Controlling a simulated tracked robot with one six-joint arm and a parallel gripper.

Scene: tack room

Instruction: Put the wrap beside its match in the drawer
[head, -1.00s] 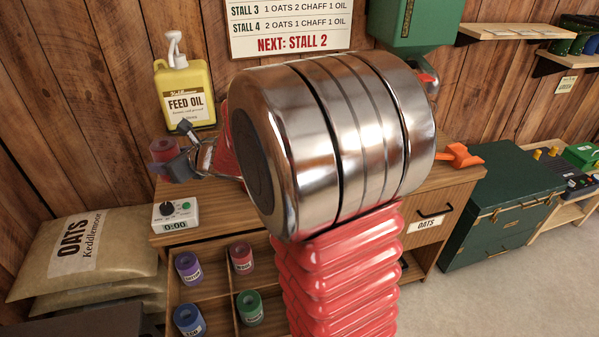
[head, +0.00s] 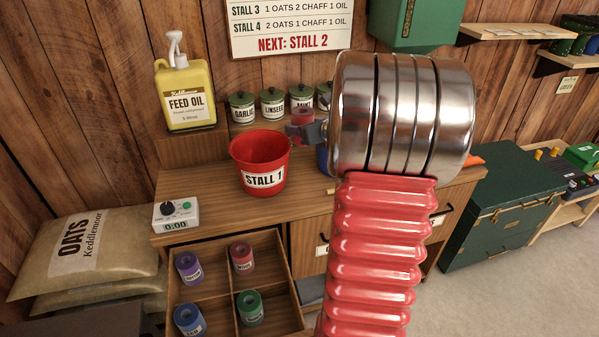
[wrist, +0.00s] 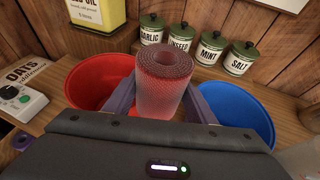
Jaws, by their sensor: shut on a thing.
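My gripper (head: 311,128) is shut on a red rolled wrap (head: 299,115), held up above the counter near the red bucket. In the wrist view the wrap (wrist: 163,82) stands roughly upright between the two fingers (wrist: 160,108). The open drawer (head: 280,262) below the counter has four compartments. A purple wrap (head: 189,267) lies back left, a red wrap (head: 242,257) back right, a blue wrap (head: 188,319) front left and a green wrap (head: 250,307) front right. The back-right red wrap matches the held one in colour.
A red STALL 1 bucket (head: 261,165) stands on the counter, with a blue bucket (wrist: 238,112) beside it. Several lidded canisters (head: 273,103), a feed oil jug (head: 186,95) and a timer (head: 176,213) are around it. My arm hides the counter's right part.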

